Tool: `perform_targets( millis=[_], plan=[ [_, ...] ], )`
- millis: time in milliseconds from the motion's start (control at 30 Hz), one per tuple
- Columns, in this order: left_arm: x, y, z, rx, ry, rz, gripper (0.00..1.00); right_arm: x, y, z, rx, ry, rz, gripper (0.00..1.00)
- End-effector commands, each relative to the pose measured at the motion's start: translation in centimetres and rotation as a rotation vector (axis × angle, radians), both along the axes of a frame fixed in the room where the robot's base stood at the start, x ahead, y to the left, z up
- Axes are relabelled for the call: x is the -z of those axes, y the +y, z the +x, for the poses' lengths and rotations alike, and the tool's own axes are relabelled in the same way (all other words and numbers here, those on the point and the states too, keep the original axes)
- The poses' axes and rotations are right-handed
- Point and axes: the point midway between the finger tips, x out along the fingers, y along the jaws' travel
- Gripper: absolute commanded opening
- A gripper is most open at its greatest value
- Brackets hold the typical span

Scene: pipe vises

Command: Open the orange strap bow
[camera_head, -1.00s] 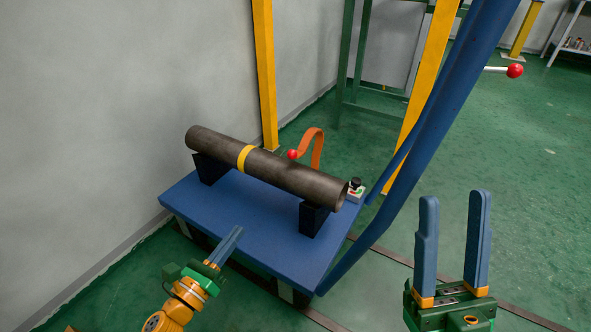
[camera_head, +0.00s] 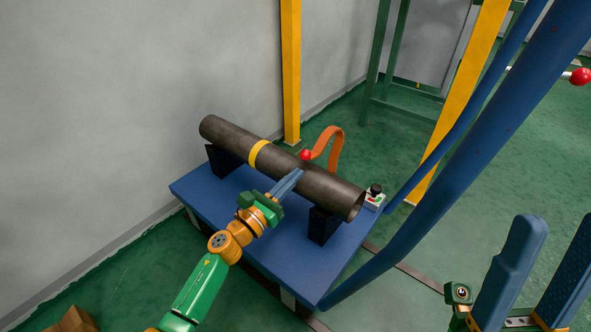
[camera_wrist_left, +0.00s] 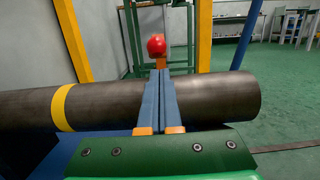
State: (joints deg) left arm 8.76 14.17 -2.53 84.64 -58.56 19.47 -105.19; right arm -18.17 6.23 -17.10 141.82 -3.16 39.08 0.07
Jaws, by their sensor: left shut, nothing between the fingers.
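The orange strap bow (camera_head: 336,146) curves up behind the dark pipe (camera_head: 322,183), with a red ball (camera_head: 306,155) on its near end. The pipe lies on two black supports and has a yellow band. My left gripper (camera_head: 297,174) is shut and empty, in front of the pipe, its tips pointing toward the red ball. In the left wrist view the shut fingers (camera_wrist_left: 160,92) overlap the pipe (camera_wrist_left: 215,97), and the red ball (camera_wrist_left: 157,45) shows just beyond their tips. Whether they touch the ball, I cannot tell. My right gripper (camera_head: 553,250) is open at the lower right.
The pipe rests over a blue table (camera_head: 283,255). A small control box with a black knob (camera_head: 375,193) is by its right edge. A blue post (camera_head: 430,215) rises at the right, and a yellow post (camera_head: 291,70) stands behind. A grey wall is at the left.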

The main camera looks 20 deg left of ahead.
Motion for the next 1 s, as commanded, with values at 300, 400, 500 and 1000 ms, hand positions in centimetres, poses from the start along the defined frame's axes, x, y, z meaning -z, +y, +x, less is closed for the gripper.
perform_targets(
  millis=[300, 400, 500, 1000],
  plan=[
    [-1.4, -0.4, 0.9, 0.001, 0.001, 0.0, 0.0, -0.2, 0.1, 0.2, 0.004, 0.032, -0.009, 0.5],
    [-1.4, -0.4, 0.9, 0.001, 0.001, 0.0, 0.0, 0.0, 0.1, 0.2, 0.003, 0.037, -0.01, 0.5],
    [-1.4, -0.4, 0.9, 0.001, 0.001, 0.0, 0.0, 0.0, 0.2, 0.2, 0.002, 0.041, -0.012, 0.5],
    [-2.2, -0.2, 0.8, 0.0, 0.03, 0.011, 0.0, 1.0, 0.8, 4.0, 0.028, 0.276, -0.079, 0.5]
  ],
)
